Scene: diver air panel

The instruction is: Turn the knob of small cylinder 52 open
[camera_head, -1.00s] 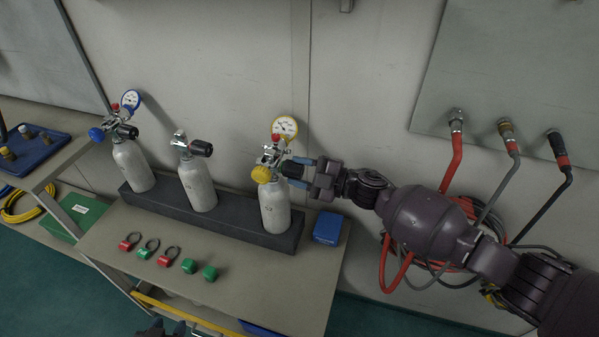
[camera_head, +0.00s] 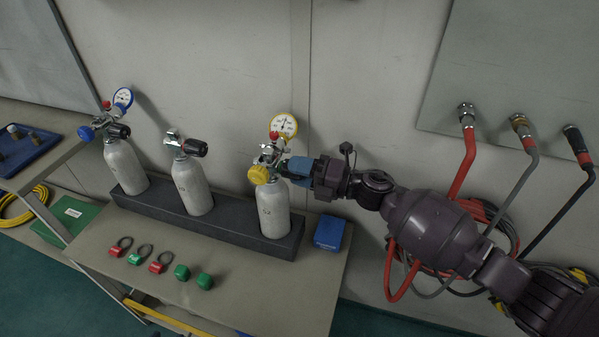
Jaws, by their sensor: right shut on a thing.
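Three small pale grey cylinders stand upright in a dark rack (camera_head: 240,234) on the bench: a left one (camera_head: 124,166), a middle one (camera_head: 191,187) and a right one (camera_head: 273,212). Their numbers are too small to read. The right cylinder carries a yellow knob (camera_head: 258,174), a red-topped fitting and a yellow-rimmed gauge (camera_head: 283,126). My right gripper (camera_head: 293,170) reaches in from the right and is shut on this cylinder's valve knob, mostly hidden by the blue fingers. The middle cylinder's black knob (camera_head: 195,148) is in plain view. My left gripper is not in view.
The left cylinder carries a blue knob (camera_head: 86,133) and a blue-rimmed gauge (camera_head: 123,98). Several red and green caps lie at the bench front. A blue box (camera_head: 330,232) is right of the rack. Hoses (camera_head: 467,165) hang from the wall panel at right.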

